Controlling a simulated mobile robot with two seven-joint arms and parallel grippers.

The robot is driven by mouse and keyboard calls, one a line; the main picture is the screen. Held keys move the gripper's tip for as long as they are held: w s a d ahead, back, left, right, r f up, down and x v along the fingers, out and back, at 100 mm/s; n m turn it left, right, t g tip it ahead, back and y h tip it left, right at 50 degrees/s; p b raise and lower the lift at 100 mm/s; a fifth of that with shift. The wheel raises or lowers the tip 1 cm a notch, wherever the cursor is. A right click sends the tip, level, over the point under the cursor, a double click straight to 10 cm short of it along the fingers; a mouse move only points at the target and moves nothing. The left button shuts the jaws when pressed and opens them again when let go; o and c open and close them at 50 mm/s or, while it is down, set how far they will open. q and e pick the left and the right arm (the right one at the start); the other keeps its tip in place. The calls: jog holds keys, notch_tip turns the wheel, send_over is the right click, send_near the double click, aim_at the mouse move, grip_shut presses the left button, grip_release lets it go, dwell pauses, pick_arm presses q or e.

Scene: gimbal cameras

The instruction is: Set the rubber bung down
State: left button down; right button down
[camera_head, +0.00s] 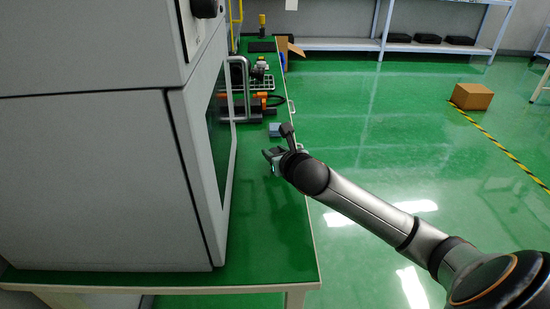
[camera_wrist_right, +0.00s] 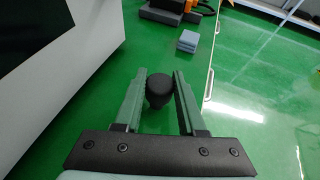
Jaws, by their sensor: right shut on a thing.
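The rubber bung (camera_wrist_right: 159,89) is a dark, round-topped piece that shows in the right wrist view. My right gripper (camera_wrist_right: 160,84) is shut on it, with one grey-green finger on each side. In the head view my right gripper (camera_head: 271,160) is over the green table (camera_head: 268,225), near its right edge. I cannot make out the bung clearly in the head view. Its height above the table is hard to tell. My left gripper is not in view.
A large grey cabinet (camera_head: 95,185) fills the table's left side. Orange and black equipment (camera_head: 257,105) stands farther back. The green table strip nearer me is clear. A cardboard box (camera_head: 472,96) is on the floor.

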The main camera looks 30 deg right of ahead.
jog(key=shift+f, duration=0.5)
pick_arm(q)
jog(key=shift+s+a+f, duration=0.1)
pick_arm(e)
jog(key=shift+r, duration=0.15)
jog(key=c, duration=0.5)
grip_release()
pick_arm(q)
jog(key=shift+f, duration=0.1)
